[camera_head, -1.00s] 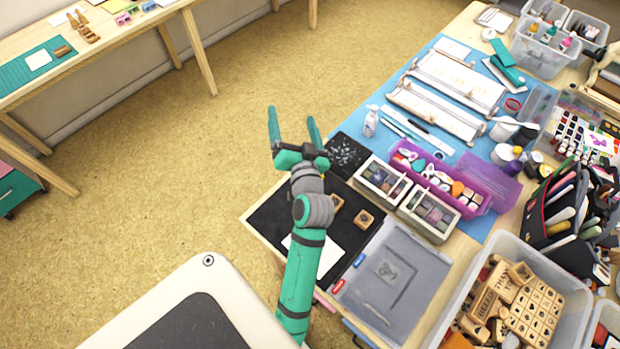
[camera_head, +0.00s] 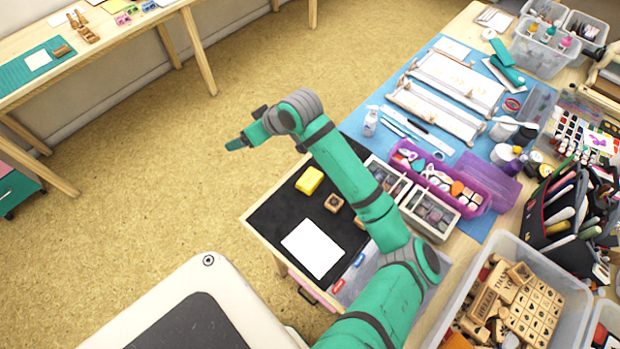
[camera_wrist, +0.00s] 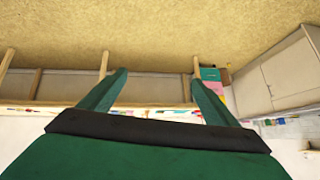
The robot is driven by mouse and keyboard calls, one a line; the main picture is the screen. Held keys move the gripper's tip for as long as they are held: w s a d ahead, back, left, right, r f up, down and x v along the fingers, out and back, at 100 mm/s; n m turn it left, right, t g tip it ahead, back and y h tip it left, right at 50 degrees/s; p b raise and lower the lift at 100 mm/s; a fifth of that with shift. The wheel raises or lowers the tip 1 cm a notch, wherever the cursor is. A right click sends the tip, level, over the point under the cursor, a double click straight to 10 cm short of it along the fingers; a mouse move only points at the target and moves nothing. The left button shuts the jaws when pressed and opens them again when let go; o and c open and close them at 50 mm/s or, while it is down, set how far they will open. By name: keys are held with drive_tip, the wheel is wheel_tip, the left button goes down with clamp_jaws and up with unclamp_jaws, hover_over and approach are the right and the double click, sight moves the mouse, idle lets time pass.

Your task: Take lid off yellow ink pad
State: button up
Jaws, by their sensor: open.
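A yellow ink pad (camera_head: 310,180) sits closed on the black mat (camera_head: 268,222) on the table. Its lid cannot be told apart from its base at this size. My gripper (camera_head: 236,144) is off the table's left edge, over the carpet, up and left of the ink pad, and touches nothing. In the wrist view its two fingers (camera_wrist: 150,98) are spread with nothing between them; they point toward the far side table.
A white card (camera_head: 313,248) and small wooden stamps (camera_head: 334,203) lie near the ink pad. Boxes of ink pads (camera_head: 430,213) and a purple tray (camera_head: 470,200) stand to the right. A crate of stamps (camera_head: 490,240) is further right.

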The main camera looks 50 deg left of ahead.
drive_tip(key=w+d+f+n+t+h, duration=0.1)
drive_tip(key=w+d+f+h, duration=0.25)
drive_tip(key=d, duration=0.35)
drive_tip(key=t+h, duration=0.1)
drive_tip(key=h, duration=0.4)
hover_over(310, 178)
wheel_tip(310, 178, down, 10)
drive_tip(key=shift+f, duration=0.15)
drive_tip(key=shift+c, duration=0.4)
drive_tip(key=c, duration=1)
